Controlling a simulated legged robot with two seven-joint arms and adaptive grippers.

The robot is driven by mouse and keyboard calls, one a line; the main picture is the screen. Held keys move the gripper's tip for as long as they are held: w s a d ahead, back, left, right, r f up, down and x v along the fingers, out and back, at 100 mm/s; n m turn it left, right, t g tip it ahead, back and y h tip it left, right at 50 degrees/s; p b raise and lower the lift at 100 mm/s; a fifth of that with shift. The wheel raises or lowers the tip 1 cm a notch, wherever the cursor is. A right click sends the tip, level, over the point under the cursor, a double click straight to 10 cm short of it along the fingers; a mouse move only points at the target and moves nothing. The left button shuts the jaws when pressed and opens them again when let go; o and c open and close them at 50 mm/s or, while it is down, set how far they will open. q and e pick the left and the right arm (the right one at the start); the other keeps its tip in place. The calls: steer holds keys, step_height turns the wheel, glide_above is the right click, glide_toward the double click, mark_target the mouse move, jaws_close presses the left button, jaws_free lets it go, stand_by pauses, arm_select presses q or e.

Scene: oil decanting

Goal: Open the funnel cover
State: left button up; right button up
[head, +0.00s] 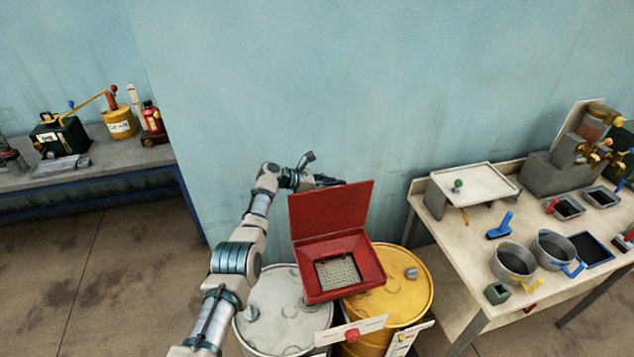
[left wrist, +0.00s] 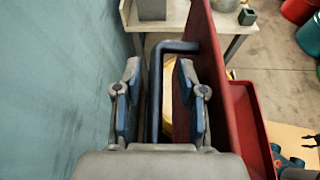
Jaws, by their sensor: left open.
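The red funnel has its cover (head: 330,214) standing up, roughly upright, at the back of the funnel body (head: 370,265). The grate (head: 338,272) inside is exposed. In the left wrist view the cover (left wrist: 207,80) is a red panel seen nearly edge-on, with a dark bar handle (left wrist: 156,95) on its wall-facing side. My left gripper (head: 328,181) is behind the cover's top edge, partly hidden by it. In the left wrist view its fingers (left wrist: 158,70) are open on either side of the handle, with gaps visible.
The funnel is over the yellow drum (head: 405,300), beside a grey-white drum (head: 275,305). The blue wall (head: 280,80) is close behind my left gripper. A workbench (head: 450,270) with pots and trays stands right. Another bench (head: 100,165) stands far left.

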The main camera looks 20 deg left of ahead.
arm_select(q)
steer(key=shift+s+a, duration=0.15)
steer(key=shift+a, duration=0.25)
steer(key=v, duration=1)
steer(key=shift+s+a+r, duration=0.25)
